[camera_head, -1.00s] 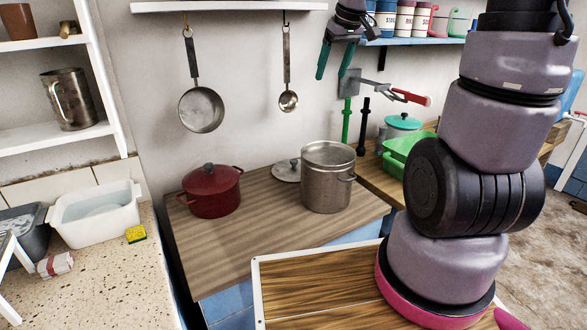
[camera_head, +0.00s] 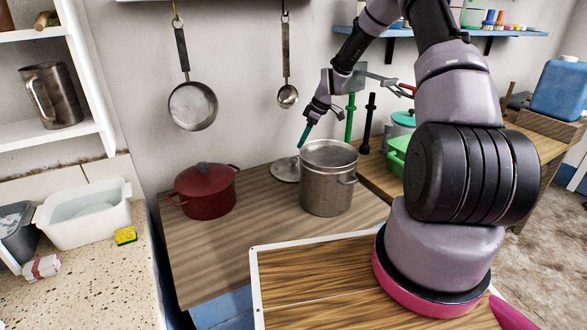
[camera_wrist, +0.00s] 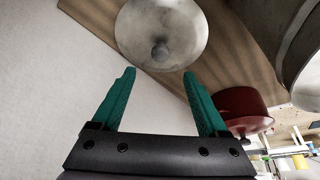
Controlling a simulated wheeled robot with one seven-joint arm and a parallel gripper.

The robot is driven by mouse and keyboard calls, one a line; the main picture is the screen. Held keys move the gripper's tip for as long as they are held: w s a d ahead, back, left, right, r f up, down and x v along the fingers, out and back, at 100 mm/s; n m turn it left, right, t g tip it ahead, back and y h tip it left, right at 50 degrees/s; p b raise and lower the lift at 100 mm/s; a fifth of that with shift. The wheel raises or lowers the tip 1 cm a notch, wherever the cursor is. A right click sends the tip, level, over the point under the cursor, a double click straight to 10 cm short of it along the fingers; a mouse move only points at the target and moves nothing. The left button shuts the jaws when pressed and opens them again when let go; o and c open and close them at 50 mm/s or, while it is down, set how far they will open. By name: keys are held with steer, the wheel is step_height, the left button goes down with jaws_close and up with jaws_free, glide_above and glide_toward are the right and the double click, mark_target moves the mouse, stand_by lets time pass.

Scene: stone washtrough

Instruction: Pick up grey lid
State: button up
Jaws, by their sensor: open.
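The grey lid (camera_head: 286,170) lies on the wooden counter between the red pot and the steel pot, close to the wall. It is round with a dark knob and partly hidden by the steel pot in the head view. In the wrist view the grey lid (camera_wrist: 162,22) shows nearly whole, knob towards me, just beyond the fingertips. My gripper (camera_head: 304,136) is above and behind the steel pot's left rim, a little above the lid. Its green fingers (camera_wrist: 160,74) are apart with nothing between them.
The steel pot (camera_head: 328,190) stands right of the lid and the red pot (camera_head: 206,192) stands left. A pan (camera_head: 192,106) and a ladle (camera_head: 288,96) hang on the wall above. The counter front (camera_head: 225,250) is clear.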

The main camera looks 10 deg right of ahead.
mark_target(295, 158)
steer(key=x, duration=0.9)
steer(key=shift+f, duration=0.25)
jaws_close()
